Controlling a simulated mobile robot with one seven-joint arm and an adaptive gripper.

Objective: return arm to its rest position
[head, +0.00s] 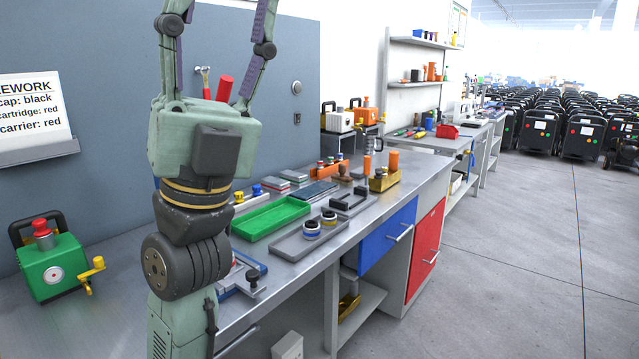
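My arm stands upright in the left half of the head view, with its wrist raised above the workbench (283,268). My gripper (220,12) points up at the top of the view. Its two fingers with purple pads are spread wide apart, and nothing shows between them. The fingertips are cut off by the top edge. The arm hides part of the bench and the wall panel behind it.
A green tray (270,219) and a grey holder with two ringed parts (311,229) lie right of my arm. A green device with a red cap (50,267) stands left. A sign (33,112) hangs on the grey panel. The floor (510,270) at right is clear.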

